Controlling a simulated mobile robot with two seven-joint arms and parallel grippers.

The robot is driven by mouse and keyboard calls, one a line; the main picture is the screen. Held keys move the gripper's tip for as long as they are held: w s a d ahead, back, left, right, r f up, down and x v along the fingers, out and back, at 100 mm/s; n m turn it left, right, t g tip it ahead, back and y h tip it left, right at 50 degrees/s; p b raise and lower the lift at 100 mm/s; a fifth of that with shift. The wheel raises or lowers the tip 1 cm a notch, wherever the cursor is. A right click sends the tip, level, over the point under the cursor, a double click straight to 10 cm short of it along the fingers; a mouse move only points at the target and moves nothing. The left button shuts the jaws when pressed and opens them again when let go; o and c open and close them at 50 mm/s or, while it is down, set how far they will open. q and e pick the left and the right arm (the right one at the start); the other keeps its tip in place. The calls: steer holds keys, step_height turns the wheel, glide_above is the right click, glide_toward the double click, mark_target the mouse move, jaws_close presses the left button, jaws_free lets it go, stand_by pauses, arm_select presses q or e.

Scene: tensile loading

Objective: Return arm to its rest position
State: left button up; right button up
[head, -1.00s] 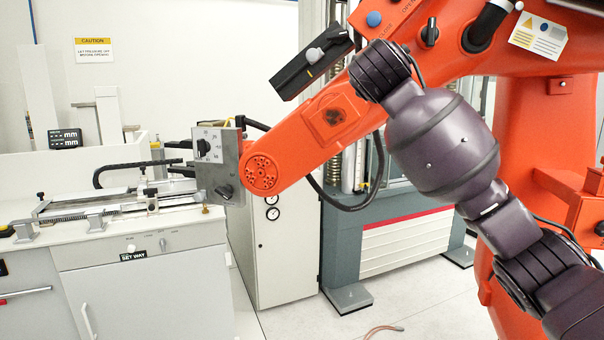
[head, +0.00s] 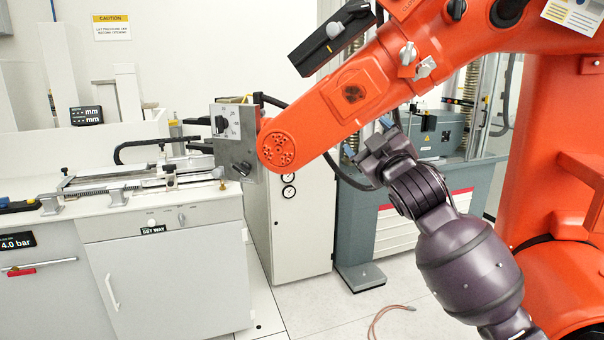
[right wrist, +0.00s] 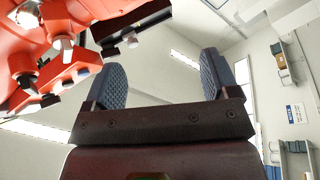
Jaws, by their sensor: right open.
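My right arm, dark purple-grey, comes in from the lower right in the head view. Its right gripper (head: 382,150) is raised just below the orange robot arm (head: 400,72), overlapping its lower edge in the picture; I cannot tell whether they touch. In the right wrist view the two padded fingers stand wide apart and the open right gripper (right wrist: 161,80) has nothing between them. The orange arm also shows at the upper left there (right wrist: 60,45). My left gripper is not in view.
The orange arm and its thick base (head: 565,150) take up the upper right. Behind stands a grey testing machine (head: 395,225). A white bench (head: 170,275) with a slide fixture (head: 140,185) is at left. A reddish cable (head: 385,315) lies on the open floor.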

steer(key=s+d+f+m+g+h, duration=0.1)
steer(key=s+d+f+m, duration=0.2)
steer(key=f, duration=0.8)
steer(key=s+d+f+m+g+h, duration=0.1)
steer(key=s+d+f, duration=0.2)
steer(key=s+f, duration=0.55)
steer(key=s+d+f+m+g+h, duration=0.1)
steer(key=s+d+f+m, duration=0.15)
steer(key=f, duration=1.05)
steer(key=s+d+f+m+g+h, duration=0.1)
steer(key=s+d+f+m+g, duration=0.1)
steer(key=s+f, duration=0.8)
steer(key=s+d+f+m+g+h, duration=0.1)
steer(key=s+d+f+g+h, duration=0.1)
steer(key=s+f, duration=0.9)
steer(key=shift+s+d+m+g, duration=0.35)
steer(key=shift+s+d+g, duration=0.45)
steer(key=shift+s+d, duration=0.2)
